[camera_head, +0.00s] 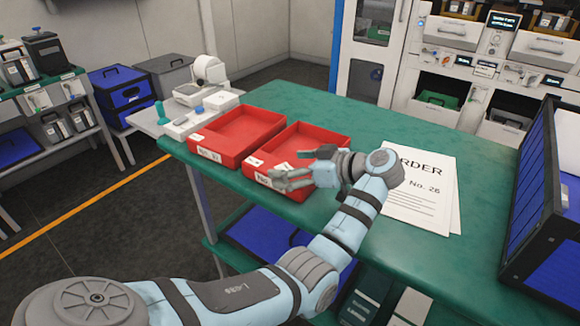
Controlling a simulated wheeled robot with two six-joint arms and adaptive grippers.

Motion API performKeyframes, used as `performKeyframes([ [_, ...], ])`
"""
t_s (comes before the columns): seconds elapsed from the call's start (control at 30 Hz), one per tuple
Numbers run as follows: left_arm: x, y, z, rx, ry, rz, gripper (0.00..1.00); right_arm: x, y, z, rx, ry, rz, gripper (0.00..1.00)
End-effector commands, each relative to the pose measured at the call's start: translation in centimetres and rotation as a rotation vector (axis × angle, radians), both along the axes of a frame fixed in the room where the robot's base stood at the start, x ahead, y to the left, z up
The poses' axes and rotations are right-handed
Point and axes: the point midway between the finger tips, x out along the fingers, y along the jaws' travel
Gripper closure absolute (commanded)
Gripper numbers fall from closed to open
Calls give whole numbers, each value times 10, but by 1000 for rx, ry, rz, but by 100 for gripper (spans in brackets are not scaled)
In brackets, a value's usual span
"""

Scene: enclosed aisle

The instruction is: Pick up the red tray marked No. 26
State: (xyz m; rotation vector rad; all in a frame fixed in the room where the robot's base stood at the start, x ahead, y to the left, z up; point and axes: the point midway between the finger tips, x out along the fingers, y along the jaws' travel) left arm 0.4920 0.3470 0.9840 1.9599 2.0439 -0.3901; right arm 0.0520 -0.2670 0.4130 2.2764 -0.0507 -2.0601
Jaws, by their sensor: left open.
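Two empty red trays stand side by side on the green table (340,105). The left tray (235,135) has a white label on its front, too small to read surely. The right tray (310,138) has a front label beginning "No."; its number is unreadable. A paper order sheet (420,180) reading "ORDER" and "No. 26" lies right of the trays. My right gripper is not in view.
A white device (205,85) stands behind the left tray. A blue crate (540,190) stands at the table's right edge. Shelving with bins (460,70) is behind the table. Blue boxes (120,88) and a rack are at left. The table's back middle is clear.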

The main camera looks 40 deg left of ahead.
Motion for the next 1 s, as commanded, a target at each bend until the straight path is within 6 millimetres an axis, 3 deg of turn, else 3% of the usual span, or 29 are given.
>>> performKeyframes([
  [0.2,-4,32,-19,2,1,3,19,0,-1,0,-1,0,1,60],
  [0.4,-4,34,-21,0,0,1,19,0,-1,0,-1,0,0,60],
  [0.77,-4,34,-21,0,1,1,75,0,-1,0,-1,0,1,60],
  [1.0,-4,34,-20,0,0,1,78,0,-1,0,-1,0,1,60],
])
